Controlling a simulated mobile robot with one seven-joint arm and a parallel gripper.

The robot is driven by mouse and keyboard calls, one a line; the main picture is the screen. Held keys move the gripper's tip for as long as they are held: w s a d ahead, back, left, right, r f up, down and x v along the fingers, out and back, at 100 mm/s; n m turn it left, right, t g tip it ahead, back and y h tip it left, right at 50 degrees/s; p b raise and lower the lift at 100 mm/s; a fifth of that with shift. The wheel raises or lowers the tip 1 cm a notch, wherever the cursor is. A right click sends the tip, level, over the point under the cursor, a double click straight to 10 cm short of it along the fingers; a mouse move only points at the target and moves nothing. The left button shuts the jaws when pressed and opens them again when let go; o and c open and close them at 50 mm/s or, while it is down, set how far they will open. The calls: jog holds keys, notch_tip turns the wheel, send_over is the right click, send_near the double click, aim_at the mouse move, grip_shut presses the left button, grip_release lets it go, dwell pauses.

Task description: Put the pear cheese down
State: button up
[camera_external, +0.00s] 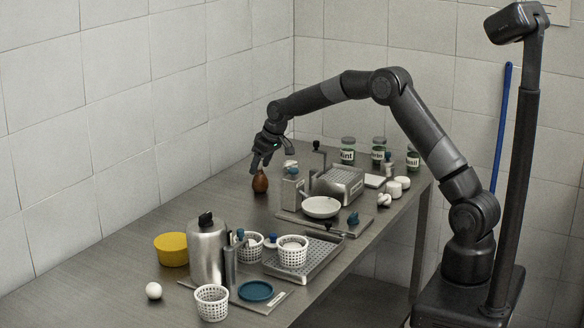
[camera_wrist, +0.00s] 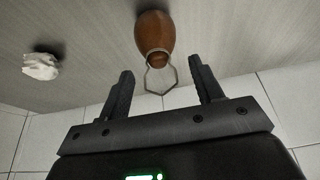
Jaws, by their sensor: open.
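The pear cheese (camera_external: 260,183) is a brown, pear-shaped piece that stands on the metal table near the far left wall, below my gripper (camera_external: 263,160). In the wrist view the pear cheese (camera_wrist: 155,36) shows with a thin loop of cord at its narrow end. My gripper (camera_wrist: 162,74) is open there, its two fingers apart on either side of the loop's tip. The fingers do not touch the brown body. Whether the loop touches a finger in depth is hard to tell.
A crumpled white lump (camera_wrist: 40,66) lies beside the cheese. To the right stand a metal grater box (camera_external: 338,184), a white bowl (camera_external: 321,207) and several labelled jars (camera_external: 348,150). Perforated baskets (camera_external: 211,303) and a steel canister (camera_external: 208,254) stand nearer. The table left of the cheese is clear.

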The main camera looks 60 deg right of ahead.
jog(key=v, duration=0.9)
jog(key=s+a+r, duration=0.4)
jog(key=s+r, duration=0.2)
jog(key=s, duration=0.5)
jog(key=s+a+r, duration=0.4)
jog(key=s+r, duration=0.2)
jog(key=s, duration=0.5)
jog(key=s+a+f, duration=0.1)
jog(key=s+f, duration=0.1)
jog(key=s, duration=1)
jog(key=s+a+f+t, duration=0.1)
jog(key=s+a+f, duration=0.1)
jog(key=s, duration=1.1)
jog(key=shift+f, duration=0.35)
